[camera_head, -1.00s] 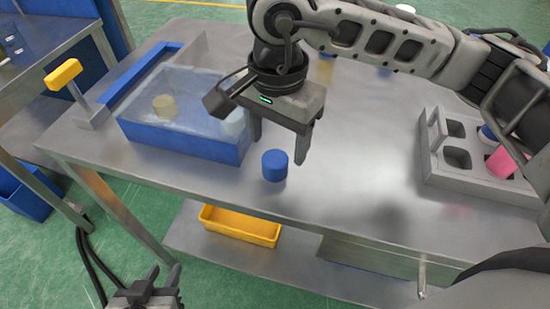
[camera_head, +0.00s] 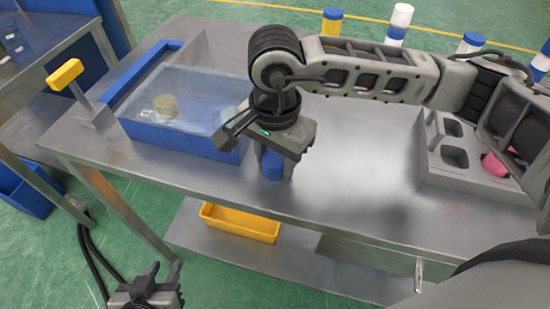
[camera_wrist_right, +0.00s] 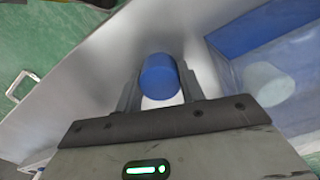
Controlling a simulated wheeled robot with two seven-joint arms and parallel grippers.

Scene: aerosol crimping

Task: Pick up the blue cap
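The blue cap (camera_head: 272,165) stands on the steel table beside the blue-rimmed tank; it also shows in the right wrist view (camera_wrist_right: 160,76). My right gripper (camera_head: 273,172) points down over the cap. In the right wrist view its two fingers (camera_wrist_right: 161,88) are apart, one on each side of the cap; firm contact is not visible. The gripper hides part of the cap in the head view. My left gripper (camera_head: 156,280) is low at the bottom left, in front of the table, with its fingers apart and empty.
The blue-rimmed tank (camera_head: 180,140) with pale discs inside is close left of the cap. A grey holder block (camera_head: 480,183) with a pink item (camera_head: 494,165) is at the right. Several coloured cylinders stand at the back. A yellow bin (camera_head: 240,222) sits on the lower shelf.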

